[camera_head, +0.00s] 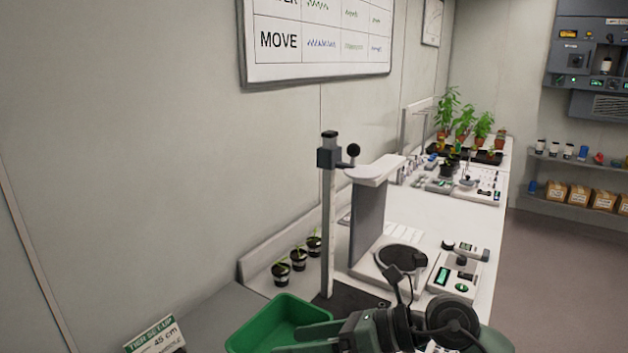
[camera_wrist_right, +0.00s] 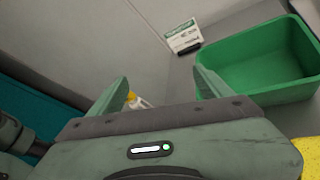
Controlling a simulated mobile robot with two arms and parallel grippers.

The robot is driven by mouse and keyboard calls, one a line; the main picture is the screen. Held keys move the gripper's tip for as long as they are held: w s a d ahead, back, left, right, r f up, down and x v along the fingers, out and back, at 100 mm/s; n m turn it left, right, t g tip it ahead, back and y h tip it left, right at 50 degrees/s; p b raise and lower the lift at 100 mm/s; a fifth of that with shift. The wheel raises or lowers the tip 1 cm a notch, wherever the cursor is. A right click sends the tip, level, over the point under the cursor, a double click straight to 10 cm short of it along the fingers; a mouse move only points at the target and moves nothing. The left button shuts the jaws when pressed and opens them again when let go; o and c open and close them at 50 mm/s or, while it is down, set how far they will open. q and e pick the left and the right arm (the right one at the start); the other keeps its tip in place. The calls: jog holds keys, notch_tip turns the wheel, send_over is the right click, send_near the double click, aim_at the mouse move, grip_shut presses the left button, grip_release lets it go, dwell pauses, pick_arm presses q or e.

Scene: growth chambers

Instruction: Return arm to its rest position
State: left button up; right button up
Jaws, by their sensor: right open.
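My right arm (camera_head: 400,328) shows at the bottom of the head view, in front of the green bin's right side and the bench. Beyond the fingers are a bare grey surface and a small white bottle with a yellow cap (camera_wrist_right: 138,100), partly hidden by the gripper. My left gripper is not in view.
The green bin (camera_head: 245,338) stands close by; it also shows right of the fingers in the wrist view (camera_wrist_right: 250,92). A small sign (camera_head: 155,335) is left of it. A stand with a post (camera_head: 329,225), several potted seedlings (camera_head: 298,259) and instruments (camera_head: 458,272) crowd the bench.

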notch_tip(320, 180, up, 7)
jog(key=s+a+m+t+y, duration=0.1)
jog(key=a+m+t+y, duration=0.15)
jog(key=m+y, duration=0.2)
jog(key=w+d+r+m+t+h, duration=0.2)
jog(key=w+d+r+m+t, duration=0.2)
jog(key=d+m+t, duration=0.7)
jog(key=d+f+m+h, duration=0.7)
jog(key=f+m+h, duration=0.2)
jog(key=m, duration=0.3)
jog(key=d+f+m+h, duration=0.6)
jog(key=f+m+h, duration=0.25)
jog(key=m, duration=0.35)
jog(key=s+f+m+g+y, duration=0.1)
jog(key=s+f+m+g, duration=0.1)
jog(key=s+f+g, duration=0.7)
jog(key=s+f+m+g, duration=0.3)
jog(key=s+f, duration=0.8)
jog(key=s, duration=0.5)
notch_tip(320, 180, down, 25)
jog(key=s+g, duration=0.1)
jog(key=s+d+f, duration=0.2)
jog(key=s+f, duration=0.6)
jog(key=s+d+f+g, duration=0.1)
jog(key=s+f, duration=0.8)
jog(key=shift+s+d+n, duration=0.2)
jog(key=shift+d+n, duration=0.15)
